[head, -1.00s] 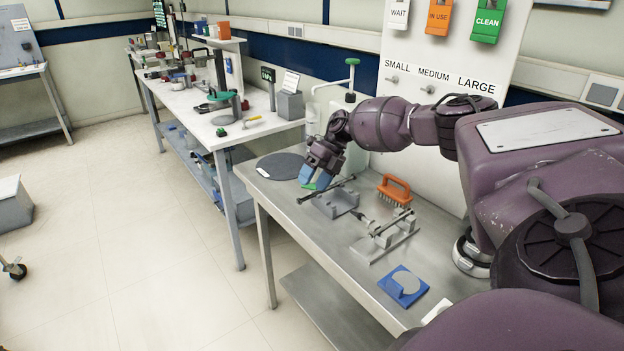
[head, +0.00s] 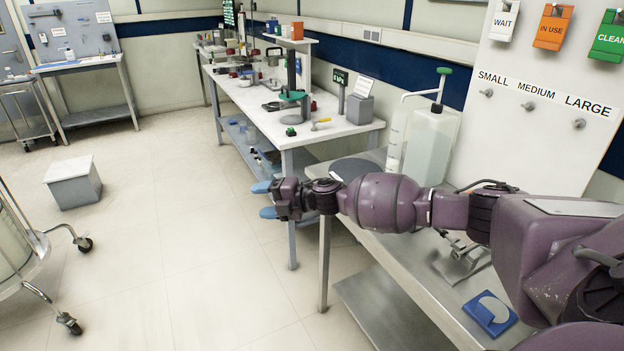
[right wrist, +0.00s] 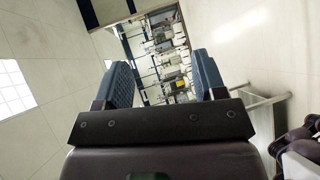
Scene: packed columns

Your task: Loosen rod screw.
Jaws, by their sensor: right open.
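My right gripper (head: 265,200) is open and empty, with its blue fingertips spread apart. My right arm holds it out past the near left edge of the steel bench (head: 400,270), over the floor. In the right wrist view its two blue ridged fingers (right wrist: 163,80) stand wide apart with nothing between them. A grey metal fixture (head: 462,262) on the bench shows only partly below my arm. I cannot make out the rod screw; my arm hides much of the bench there. My left gripper is not in view.
A blue block with a grey disc (head: 490,312) lies at the bench's front. A clear jug (head: 430,145) stands at the back. A white bench (head: 260,110) with tools stands beyond. A grey step box (head: 73,182) and wheeled stand (head: 40,250) are on the open floor.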

